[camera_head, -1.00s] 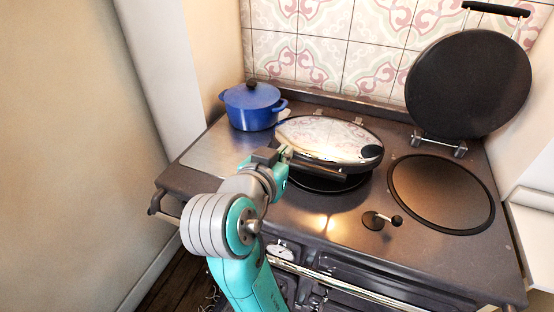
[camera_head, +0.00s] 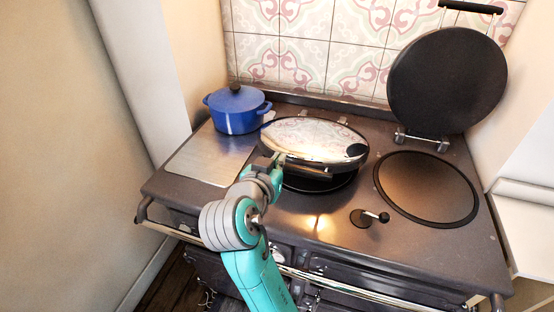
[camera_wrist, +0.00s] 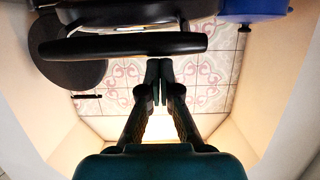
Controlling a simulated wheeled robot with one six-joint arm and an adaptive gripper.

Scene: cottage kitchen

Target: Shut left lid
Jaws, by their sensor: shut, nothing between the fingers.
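The left lid (camera_head: 312,136) is a shiny domed oval on the range. It is tilted low over the left hotplate (camera_head: 320,184), with a dark gap under its front edge. Its dark handle bar (camera_wrist: 120,47) crosses the wrist view. My gripper (camera_head: 279,159) is at the lid's front left edge. In the wrist view my gripper's fingers (camera_wrist: 159,64) are together and empty, with their tips at the handle bar. I cannot tell whether they touch it.
A blue lidded pot (camera_head: 237,112) stands at the back left of the range (camera_head: 290,225). The right lid (camera_head: 447,82) stands upright behind the bare right hotplate (camera_head: 427,188). A small black-knobbed object (camera_head: 366,218) lies on the front middle. A wall (camera_head: 60,150) is at left.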

